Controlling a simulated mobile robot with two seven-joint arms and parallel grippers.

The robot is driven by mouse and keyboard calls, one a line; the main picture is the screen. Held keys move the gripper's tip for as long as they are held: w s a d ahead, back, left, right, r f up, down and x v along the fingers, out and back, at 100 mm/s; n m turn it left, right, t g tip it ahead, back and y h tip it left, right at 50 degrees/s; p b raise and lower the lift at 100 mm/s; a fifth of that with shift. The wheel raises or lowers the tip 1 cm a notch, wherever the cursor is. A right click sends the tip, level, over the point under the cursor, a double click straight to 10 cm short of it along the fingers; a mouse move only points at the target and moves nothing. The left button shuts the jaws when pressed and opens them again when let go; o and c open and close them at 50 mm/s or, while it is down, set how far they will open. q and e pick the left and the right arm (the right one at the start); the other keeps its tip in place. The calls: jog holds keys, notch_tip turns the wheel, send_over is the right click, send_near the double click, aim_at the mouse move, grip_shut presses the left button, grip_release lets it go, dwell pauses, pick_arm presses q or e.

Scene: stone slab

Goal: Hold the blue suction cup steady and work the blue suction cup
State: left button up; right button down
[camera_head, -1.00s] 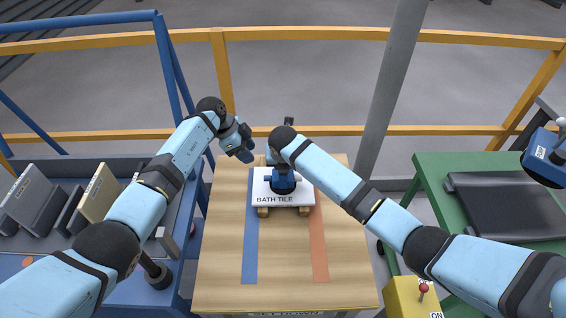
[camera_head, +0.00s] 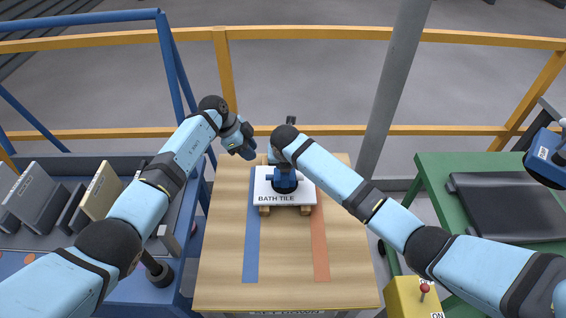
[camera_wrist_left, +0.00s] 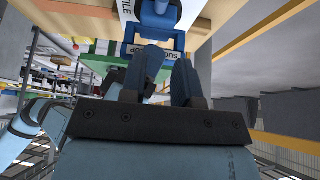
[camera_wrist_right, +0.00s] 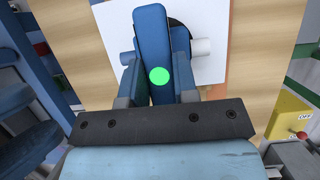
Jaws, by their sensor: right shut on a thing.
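The blue suction cup (camera_head: 286,183) sits on a white board marked BATH TILE (camera_head: 265,190) in the middle of the wooden table. My right gripper (camera_wrist_right: 158,80) is shut on the cup's blue lever (camera_wrist_right: 151,35), which bears a green dot; in the head view my forearm and wrist hide most of this grip. My left gripper (camera_head: 245,153) is up and to the left of the cup, apart from it. In the left wrist view its fingers (camera_wrist_left: 166,72) stand with a narrow gap and nothing clear between them. The cup shows beyond them (camera_wrist_left: 160,14).
A yellow switch box (camera_head: 412,298) stands front right. A green bench (camera_head: 435,185) is right, a blue bench with panels (camera_head: 110,165) left.

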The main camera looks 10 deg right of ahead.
pick_arm(q)
jog(key=shift+d+r+h, duration=0.15)
jog(key=shift+h, duration=0.15)
jog(key=c, duration=0.3)
jog(key=w+d+r+t+h, duration=0.1)
jog(key=r+h, duration=0.1)
jog(key=w+d+r+h, duration=0.1)
jog(key=r+h, duration=0.1)
jog(key=d+r+t+h, duration=0.1)
jog(key=d, duration=0.1)
jog(key=shift+w+r+m+t+h, duration=0.3)
jog(key=shift+w+r+h, duration=0.1)
grip_shut()
jog(key=w+a+r+n+t+h, duration=0.35)
jog(key=w+r+n+t, duration=0.35)
jog(key=t, duration=0.4)
jog(key=w+a+f+n+t+y, duration=0.15)
jog(key=a+f+n+y, duration=0.35)
jog(key=a+n+y, duration=0.5)
jog(key=s+d+f+g+h, duration=0.1)
jog(key=s+f+g, duration=0.9)
jog(key=s, duration=0.4)
jog(key=shift+s+d+f, duration=0.3)
jog(key=shift+d+f, duration=0.05)
jog(key=shift+f, duration=0.45)
jog(key=shift+g, duration=0.25)
